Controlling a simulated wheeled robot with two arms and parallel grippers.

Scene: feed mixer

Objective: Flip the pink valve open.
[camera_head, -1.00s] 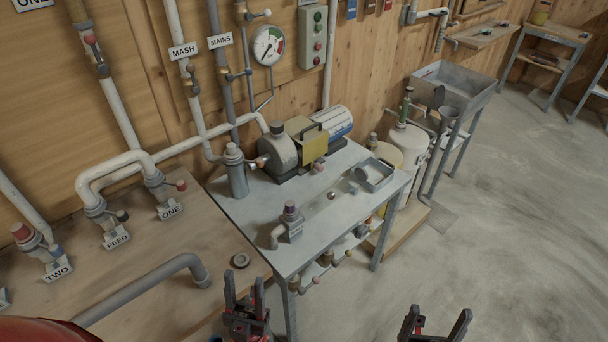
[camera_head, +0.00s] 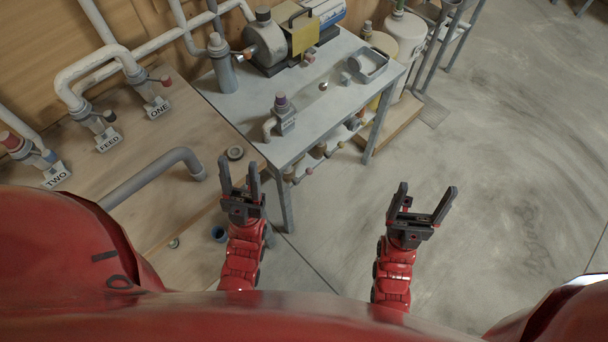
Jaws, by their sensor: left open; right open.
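No valve in view is clearly pink. Reddish handles show on the valve marked ONE (camera_head: 166,81) and the valve marked TWO (camera_head: 11,141) at the left. A small orange-pink knob (camera_head: 239,55) sits beside the pump, and several small knobbed valves (camera_head: 310,170) line the lower front of the metal table; their exact colours are hard to tell. My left gripper (camera_head: 239,178) is open and empty, in front of the table's near left corner. My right gripper (camera_head: 423,203) is open and empty, over the floor to the right. Neither gripper appears to touch a valve.
The grey metal table (camera_head: 245,110) carries a pump (camera_head: 266,40), a tap with a purple top (camera_head: 283,115) and a small metal tray (camera_head: 369,65). A grey bent pipe (camera_head: 150,177) rises over the wooden platform. Floor at right is clear.

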